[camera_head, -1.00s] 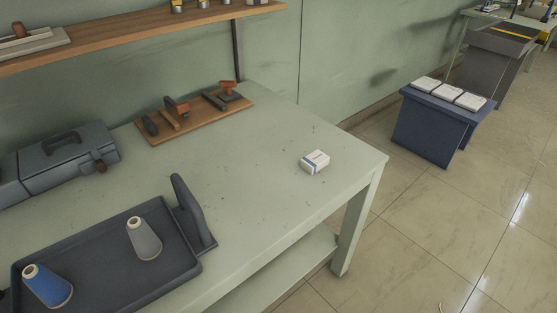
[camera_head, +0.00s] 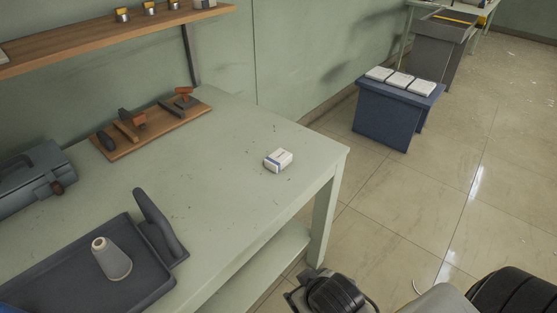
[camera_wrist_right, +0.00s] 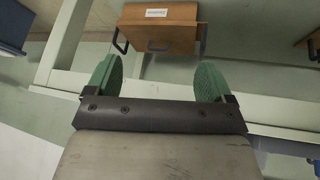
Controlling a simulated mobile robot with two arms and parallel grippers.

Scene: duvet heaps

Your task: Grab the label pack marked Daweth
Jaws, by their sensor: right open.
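A small white pack (camera_head: 278,160) with a blue band and small print lies on the pale green table (camera_head: 235,135), near its right end. The print is too small to read, so I cannot tell if it says Daweth. My right gripper (camera_wrist_right: 155,82) is open and empty in the right wrist view, its two green pads apart. Beyond it there is a brown box-like thing (camera_wrist_right: 158,38) with dark handles and a white label (camera_wrist_right: 156,13); its lettering is unreadable. Dark and grey parts of my right arm show at the bottom right of the head view. My left gripper is not in view.
A wooden board with stamps (camera_head: 150,122), a grey toolbox (camera_head: 32,180) and a dark tray (camera_head: 75,265) with a thread cone (camera_head: 112,260) occupy the table's left part. A blue stand (camera_head: 385,115) with three white packs (camera_head: 399,80) is beyond. The tabletop around the small pack is clear.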

